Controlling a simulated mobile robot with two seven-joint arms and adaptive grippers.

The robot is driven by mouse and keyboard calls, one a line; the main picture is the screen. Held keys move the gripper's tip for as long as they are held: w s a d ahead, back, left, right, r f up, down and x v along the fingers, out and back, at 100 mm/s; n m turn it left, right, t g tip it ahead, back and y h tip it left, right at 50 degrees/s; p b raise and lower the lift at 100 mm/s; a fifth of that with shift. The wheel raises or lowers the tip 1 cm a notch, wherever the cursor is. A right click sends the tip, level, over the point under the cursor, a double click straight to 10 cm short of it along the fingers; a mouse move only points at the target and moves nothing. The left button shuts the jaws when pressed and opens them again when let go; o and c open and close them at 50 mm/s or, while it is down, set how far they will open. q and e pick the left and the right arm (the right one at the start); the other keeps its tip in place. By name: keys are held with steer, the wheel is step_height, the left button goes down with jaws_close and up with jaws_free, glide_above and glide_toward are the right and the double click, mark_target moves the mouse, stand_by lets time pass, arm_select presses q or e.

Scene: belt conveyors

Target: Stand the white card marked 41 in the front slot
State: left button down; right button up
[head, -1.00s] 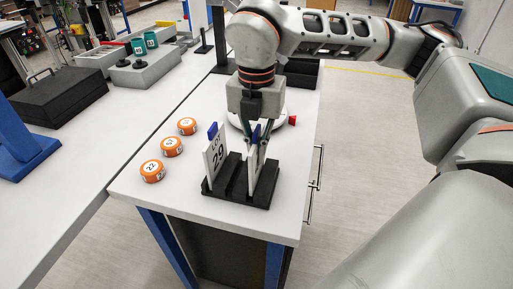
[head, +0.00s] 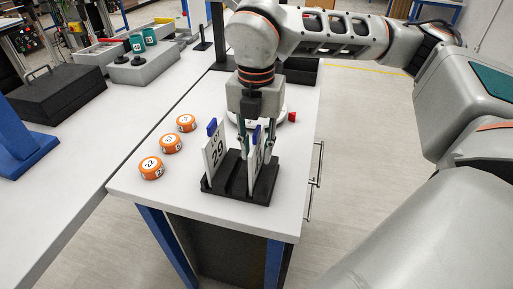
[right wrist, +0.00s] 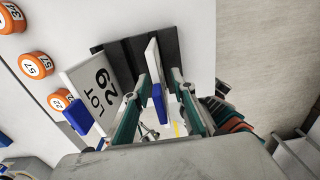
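A white card with a blue tab (head: 254,172) stands upright in the black slotted rack (head: 235,189), right of the LOT 29 card (head: 215,156). Its number is not readable. My right gripper (head: 256,146) is open around this card's upper part. In the right wrist view, the card (right wrist: 153,58) and its tab lie between the two spread fingers (right wrist: 158,105), with gaps showing on both sides. The LOT 29 card (right wrist: 92,85) stands beside it in the rack (right wrist: 121,54). My left gripper is not in view.
Orange round pucks (head: 151,168) with numbers lie in a row left of the rack. A white round object (head: 284,122) and a small red piece (head: 292,117) are behind the gripper. The white tabletop (head: 150,196) is clear at the front left.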

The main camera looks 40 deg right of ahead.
steer(key=shift+r, duration=0.1)
step_height(320, 180, up, 12)
steer(key=shift+f, duration=0.1)
stand_by(0.4)
stand_by(0.5)
